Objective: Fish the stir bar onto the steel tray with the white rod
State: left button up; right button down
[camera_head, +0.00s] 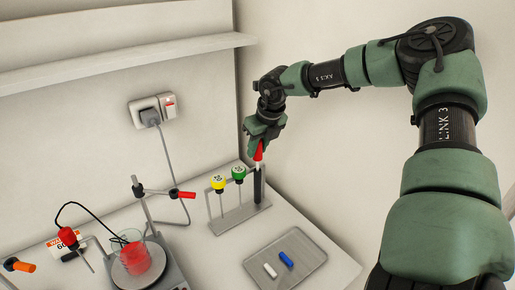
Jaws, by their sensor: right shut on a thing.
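My right gripper (262,141) is shut on a red tapered piece (259,151) above the right end of a small metal rack. A dark upright piece (259,185) stands just below it; I cannot tell whether they are joined. The steel tray (309,264) lies on the bench at front right. On it are a short white rod-shaped piece (270,270) and a blue one (286,259), side by side and apart from the gripper. A glass beaker with red liquid (136,260) stands at left; no stir bar can be made out in it. My left gripper is out of view.
The beaker stands on a hotplate stirrer (172,272) beside a red-knobbed clamp stand (150,217). The rack (241,220) carries yellow-topped (218,182) and green-topped (239,173) pieces. A red-topped probe (67,236) with a black cable is at left. A wall socket (152,109) is behind.

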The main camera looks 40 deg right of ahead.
jog(key=shift+r, duration=0.5)
jog(key=shift+r, duration=0.1)
dwell(0.4)
jog(key=shift+r+p, duration=0.75)
jog(key=shift+r, duration=1.8)
notch_tip(320, 180, up, 10)
jog(key=p, duration=0.4)
jog(key=shift+r, duration=0.15)
dwell(0.4)
dwell(0.4)
